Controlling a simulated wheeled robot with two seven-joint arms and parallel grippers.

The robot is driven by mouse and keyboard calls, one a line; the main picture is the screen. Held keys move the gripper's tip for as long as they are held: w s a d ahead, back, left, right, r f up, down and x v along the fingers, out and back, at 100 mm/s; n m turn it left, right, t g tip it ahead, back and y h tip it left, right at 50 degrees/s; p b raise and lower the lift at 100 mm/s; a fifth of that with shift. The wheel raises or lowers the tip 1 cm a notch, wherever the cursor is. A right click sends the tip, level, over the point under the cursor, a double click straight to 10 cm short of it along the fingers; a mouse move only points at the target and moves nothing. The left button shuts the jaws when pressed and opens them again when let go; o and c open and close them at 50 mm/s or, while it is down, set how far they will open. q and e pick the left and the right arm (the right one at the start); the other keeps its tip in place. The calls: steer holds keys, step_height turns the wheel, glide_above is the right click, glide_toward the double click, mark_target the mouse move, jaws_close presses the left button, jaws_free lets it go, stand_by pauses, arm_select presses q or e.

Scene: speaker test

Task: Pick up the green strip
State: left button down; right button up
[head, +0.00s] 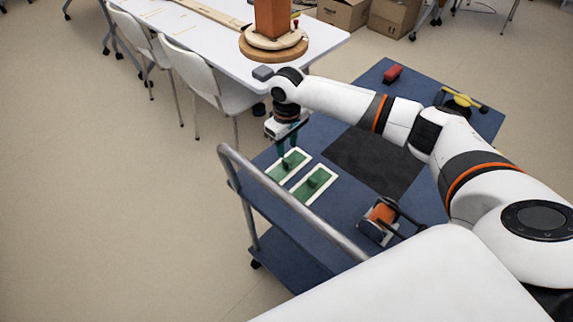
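Two green strips with white borders lie side by side on the blue cart top, a far-left one (277,173) and a nearer one (303,191). A small dark green block sits on each, one on the far-left strip (289,163) and one on the nearer strip (318,178). My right gripper (288,154) points down over the far-left strip, close to its block. Its fingers are small and dark, so I cannot tell if they touch the block or how far apart they are. My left gripper is out of view.
The cart (345,207) has a grey handle rail (290,200) close beside the strips. An orange and grey device (380,219) stands to the right, a red object (393,73) and a yellow tool (462,99) further back. A white table (225,45) with chairs stands behind left.

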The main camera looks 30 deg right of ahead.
mark_target(287, 161)
step_height(287, 161, down, 6)
steer(key=shift+a+r, duration=0.1)
steer(key=shift+r, duration=0.05)
steer(key=shift+c, duration=0.6)
jaws_close()
